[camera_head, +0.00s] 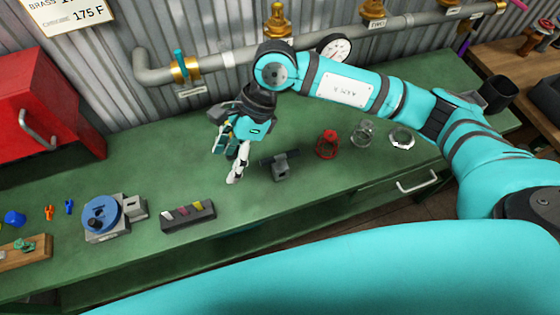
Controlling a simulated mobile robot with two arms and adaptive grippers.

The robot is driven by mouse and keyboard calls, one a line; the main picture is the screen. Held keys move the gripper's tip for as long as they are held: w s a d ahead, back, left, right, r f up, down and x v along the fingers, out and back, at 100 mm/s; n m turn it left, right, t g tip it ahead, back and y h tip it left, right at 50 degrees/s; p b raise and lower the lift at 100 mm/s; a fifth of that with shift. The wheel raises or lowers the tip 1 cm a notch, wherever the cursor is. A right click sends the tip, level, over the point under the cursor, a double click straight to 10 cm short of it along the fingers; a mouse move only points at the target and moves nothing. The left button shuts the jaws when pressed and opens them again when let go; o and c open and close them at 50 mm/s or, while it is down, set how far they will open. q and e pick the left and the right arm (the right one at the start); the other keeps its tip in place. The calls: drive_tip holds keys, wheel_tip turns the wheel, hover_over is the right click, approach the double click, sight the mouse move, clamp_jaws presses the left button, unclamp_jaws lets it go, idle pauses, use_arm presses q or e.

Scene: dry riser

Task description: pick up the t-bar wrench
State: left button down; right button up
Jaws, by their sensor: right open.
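A dark bar (271,159) lies across the top of a small grey block-like holder (281,173) on the green bench. It looks like the t-bar wrench, though its shaft is not clearly visible. My right gripper (235,166) points down just left of it, apart from it in the picture. The gripper is open, with nothing seen between its fingers. Its height above the bench is hard to judge. My left gripper is not in view.
A red cage-like part (327,145), a glass jar (363,132) and a metal ring-shaped part (401,138) stand right of the holder. A dark tray (188,218) and a blue round device (101,214) stand left. Pipes with a gauge (335,48) run behind the bench.

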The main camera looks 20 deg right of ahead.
sight(280, 156)
drive_tip(key=w+d+t+h, duration=0.2)
drive_tip(key=w+d+h, duration=0.35)
drive_tip(key=d, duration=0.65)
drive_tip(key=shift+h, duration=0.35)
wheel_tip(280, 156, down, 12)
drive_tip(key=p, duration=0.4)
drive_tip(key=shift+s+r, duration=0.15)
drive_tip(key=shift+r, duration=0.05)
drive_tip(key=shift+f, duration=0.55)
drive_tip(key=shift+f+p, duration=0.3)
drive_tip(key=shift+p, duration=0.3)
wheel_tip(280, 156, down, 4)
drive_tip(key=shift+d+r+p, duration=0.1)
drive_tip(key=shift+r+p, duration=0.15)
drive_tip(key=shift+p, duration=0.65)
drive_tip(key=shift+f, duration=0.55)
drive_tip(key=shift+r, duration=0.1)
clamp_jaws()
